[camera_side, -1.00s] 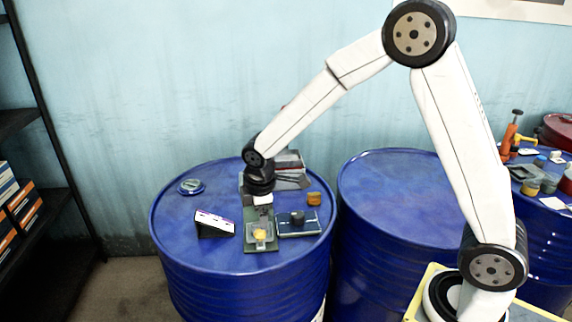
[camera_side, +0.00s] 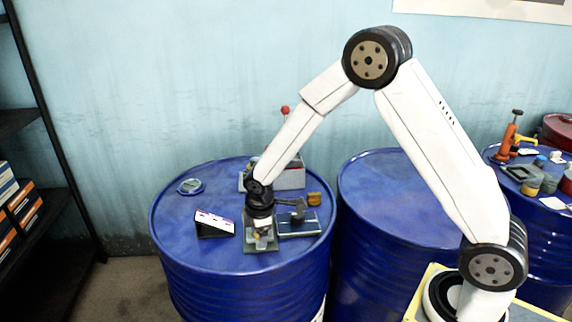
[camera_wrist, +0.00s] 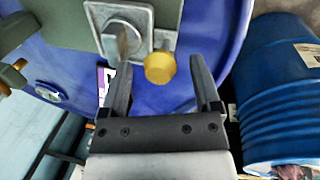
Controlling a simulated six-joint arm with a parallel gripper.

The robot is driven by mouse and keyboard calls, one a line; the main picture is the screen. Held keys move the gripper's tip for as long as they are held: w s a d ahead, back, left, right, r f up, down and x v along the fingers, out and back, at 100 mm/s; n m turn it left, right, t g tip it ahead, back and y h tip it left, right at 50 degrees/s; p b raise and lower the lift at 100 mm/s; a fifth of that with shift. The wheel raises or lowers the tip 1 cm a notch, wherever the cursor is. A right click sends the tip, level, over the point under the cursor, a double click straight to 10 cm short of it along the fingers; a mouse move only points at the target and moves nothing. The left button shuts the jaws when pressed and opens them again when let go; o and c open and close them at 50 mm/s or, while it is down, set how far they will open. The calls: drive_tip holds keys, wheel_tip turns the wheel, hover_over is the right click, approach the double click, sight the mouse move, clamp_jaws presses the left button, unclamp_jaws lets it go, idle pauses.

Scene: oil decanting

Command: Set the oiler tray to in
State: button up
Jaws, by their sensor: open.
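The oiler tray appears to be the grey metal plate with a yellow knob, on a dark green base; I cannot tell for sure. In the wrist view the tray plate (camera_wrist: 138,14) is at the top, with the yellow knob (camera_wrist: 160,67) at its near edge. My gripper (camera_wrist: 160,62) is open, and the knob shows between its fingertips, apparently untouched. In the side view my gripper (camera_side: 262,231) points down over the green base (camera_side: 262,248) on the blue drum and hides most of the tray and knob. The tray's slide position cannot be told.
On the drum top (camera_side: 180,240) are a pink and white panel on a black stand (camera_side: 214,223) to the left, a blue-grey tray (camera_side: 300,230) to the right, a grey box (camera_side: 290,178) behind, and a round lid (camera_side: 191,186). The middle drum (camera_side: 400,185) is bare.

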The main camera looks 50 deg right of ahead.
drive_tip(key=shift+f, duration=0.2)
clamp_jaws()
idle(1.4)
